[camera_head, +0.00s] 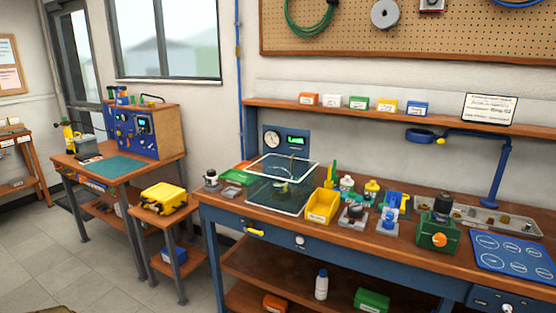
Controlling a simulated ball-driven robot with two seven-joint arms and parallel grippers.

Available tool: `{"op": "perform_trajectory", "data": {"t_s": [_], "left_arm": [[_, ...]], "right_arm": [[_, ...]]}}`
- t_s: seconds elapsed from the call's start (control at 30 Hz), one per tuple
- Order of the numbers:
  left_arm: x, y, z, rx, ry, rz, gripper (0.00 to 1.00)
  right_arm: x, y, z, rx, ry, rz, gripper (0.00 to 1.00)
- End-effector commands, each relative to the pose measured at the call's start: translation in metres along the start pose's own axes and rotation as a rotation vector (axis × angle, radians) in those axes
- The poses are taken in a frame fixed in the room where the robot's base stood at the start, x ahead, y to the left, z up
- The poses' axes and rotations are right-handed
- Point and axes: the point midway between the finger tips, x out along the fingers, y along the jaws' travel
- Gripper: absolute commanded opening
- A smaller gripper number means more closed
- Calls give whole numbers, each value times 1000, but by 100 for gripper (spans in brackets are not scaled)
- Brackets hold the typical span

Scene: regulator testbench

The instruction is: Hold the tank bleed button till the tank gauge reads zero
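A clear glass tank (278,197) stands on the left part of the wooden workbench. Behind it a blue panel carries a round white gauge (272,139) and a small green-lit display (296,141). The gauge's needle is too small to read, and I cannot tell whether this is the tank gauge. I cannot make out a tank bleed button for sure. Neither of my grippers is in view.
A yellow bin (322,206), a green block with a black knob (439,227), a blue mat (514,257) and several small fixtures crowd the bench. A blue lamp arm (497,170) stands at right. A yellow case (164,198) sits on a low side table.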

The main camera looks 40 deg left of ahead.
Motion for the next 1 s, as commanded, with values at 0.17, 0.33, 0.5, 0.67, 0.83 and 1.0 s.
{"op": "perform_trajectory", "data": {"t_s": [0.17,0.33,0.5,0.67,0.83,1.0], "left_arm": [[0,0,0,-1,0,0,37],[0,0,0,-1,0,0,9],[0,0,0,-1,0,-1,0],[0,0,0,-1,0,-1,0],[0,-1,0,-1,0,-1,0],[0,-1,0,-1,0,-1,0]], "right_arm": [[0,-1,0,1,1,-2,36],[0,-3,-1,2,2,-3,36],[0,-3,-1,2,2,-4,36],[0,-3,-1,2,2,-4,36],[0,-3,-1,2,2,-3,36],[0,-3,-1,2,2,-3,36]]}}
